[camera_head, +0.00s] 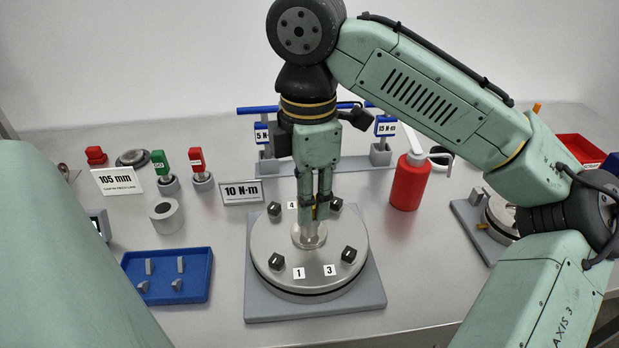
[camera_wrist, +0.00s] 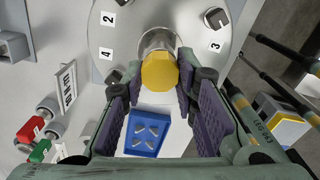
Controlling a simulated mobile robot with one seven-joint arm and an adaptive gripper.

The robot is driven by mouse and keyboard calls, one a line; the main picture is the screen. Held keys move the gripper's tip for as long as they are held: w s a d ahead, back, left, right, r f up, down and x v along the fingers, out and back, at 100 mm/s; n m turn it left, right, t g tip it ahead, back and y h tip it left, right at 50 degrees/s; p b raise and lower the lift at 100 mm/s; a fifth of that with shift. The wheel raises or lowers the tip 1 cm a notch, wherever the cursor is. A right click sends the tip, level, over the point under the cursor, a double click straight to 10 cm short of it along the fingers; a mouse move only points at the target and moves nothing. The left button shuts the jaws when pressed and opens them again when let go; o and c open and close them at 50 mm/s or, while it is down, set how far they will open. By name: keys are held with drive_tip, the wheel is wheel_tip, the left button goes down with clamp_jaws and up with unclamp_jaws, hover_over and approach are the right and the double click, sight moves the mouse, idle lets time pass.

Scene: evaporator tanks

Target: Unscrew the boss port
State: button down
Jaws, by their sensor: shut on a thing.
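The boss port (camera_head: 310,236) is a silver cylinder in the centre of a round metal cover (camera_head: 285,232), with a yellow hexagonal head on top. In the wrist view the yellow head (camera_wrist: 160,71) sits between the tips of my gripper (camera_wrist: 158,85). In the head view my gripper (camera_head: 314,212) points straight down over the port, and its fingers hide most of the yellow head. The fingers are shut on that head. The cover has black knobs around its rim and number labels, and rests on a grey square base (camera_head: 262,306).
A blue tray (camera_head: 128,278) with small grey parts lies left. A "10 N·m" sign (camera_head: 241,192) stands behind the cover. A blue-handled tool rack (camera_head: 262,135) is at the back. A red bottle (camera_head: 409,184) stands right. Bare table (camera_head: 415,265) shows right of the base.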

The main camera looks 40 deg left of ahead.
drive_tip(key=n, duration=0.3)
drive_tip(key=shift+w, duration=0.1)
drive_tip(key=n, duration=0.4)
drive_tip(key=shift+n, duration=0.6)
drive_tip(key=n, duration=0.5)
drive_tip(key=c, duration=1.5)
unclamp_jaws()
drive_tip(key=shift+d, duration=0.1)
drive_tip(key=shift+c, duration=0.2)
